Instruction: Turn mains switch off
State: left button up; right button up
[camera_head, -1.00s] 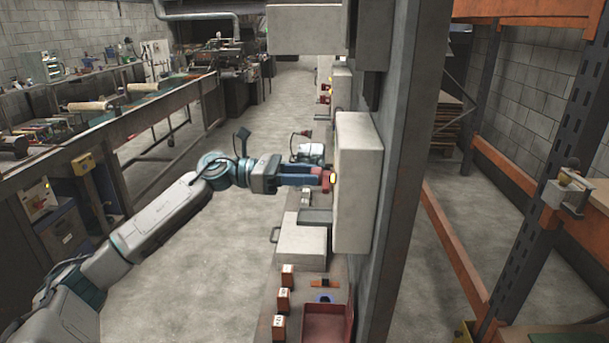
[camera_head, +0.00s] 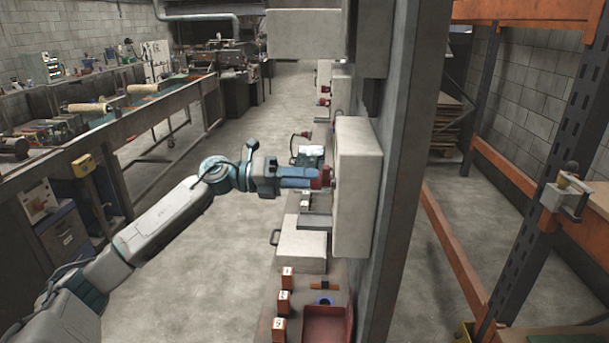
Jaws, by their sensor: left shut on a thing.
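A pale grey switch box (camera_head: 358,190) is fixed to the grey upright post in the middle of the view. A red switch handle (camera_head: 326,177) sticks out of its left face. My left gripper (camera_head: 317,177) reaches in from the left, level with the handle, and is shut on it. The blue fingers hide part of the handle, and its exact angle is hard to tell. My right gripper is not in view.
Below the box are a light grey case (camera_head: 300,246), several small orange blocks with white labels (camera_head: 284,302) and a red tray (camera_head: 327,324). Another grey box (camera_head: 306,32) hangs above. Open floor (camera_head: 215,265) lies to the left.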

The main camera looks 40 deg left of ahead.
pick_arm(q)
jog(key=shift+n+p, duration=1.95)
jog(key=shift+n, duration=1.75)
jog(key=shift+f, duration=0.1)
jog(key=o, duration=1)
